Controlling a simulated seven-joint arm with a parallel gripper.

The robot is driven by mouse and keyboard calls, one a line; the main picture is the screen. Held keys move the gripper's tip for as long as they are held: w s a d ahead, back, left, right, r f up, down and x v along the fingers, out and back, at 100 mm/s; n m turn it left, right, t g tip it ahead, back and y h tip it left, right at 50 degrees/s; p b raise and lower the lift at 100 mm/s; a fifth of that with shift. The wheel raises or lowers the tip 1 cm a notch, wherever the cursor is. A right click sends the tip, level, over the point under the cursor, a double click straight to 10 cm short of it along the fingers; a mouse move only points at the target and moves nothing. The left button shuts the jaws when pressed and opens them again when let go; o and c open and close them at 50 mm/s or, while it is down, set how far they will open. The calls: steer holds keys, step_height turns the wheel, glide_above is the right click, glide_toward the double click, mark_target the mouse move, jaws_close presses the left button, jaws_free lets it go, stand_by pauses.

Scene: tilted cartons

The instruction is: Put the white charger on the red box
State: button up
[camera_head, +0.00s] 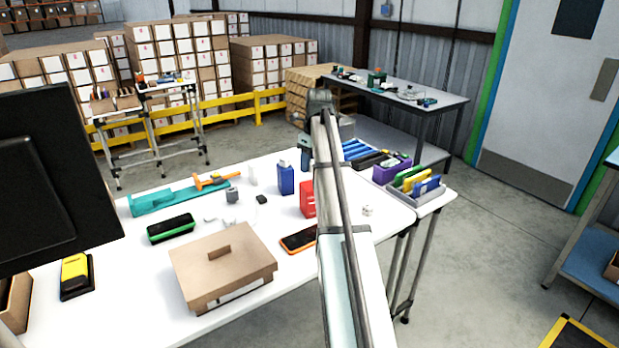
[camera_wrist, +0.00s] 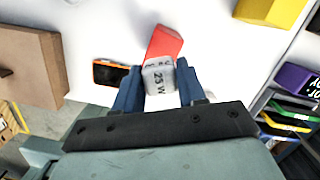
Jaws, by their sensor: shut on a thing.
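I cannot tell whether the two touch. In the head view the red box (camera_head: 307,199) stands upright on the white table, its right side hidden by my arm. The held charger cannot be made out there.
An orange-edged phone (camera_head: 298,240) lies in front of the red box. A blue box (camera_head: 286,179) stands behind it to the left. A brown carton (camera_head: 222,268) is at the front. A purple bin (camera_head: 391,170) and a grey tray (camera_head: 418,190) stand to the right.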

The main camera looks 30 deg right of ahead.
mark_target(309, 186)
steer(key=shift+f, duration=2.65)
steer(key=shift+f, duration=0.15)
steer(key=o, duration=1.1)
steer(key=r, duration=0.4)
steer(key=s+r, duration=0.1)
steer(key=r, duration=0.7)
steer(key=shift+s+d+r, duration=0.1)
steer(key=shift+s+d, duration=0.25)
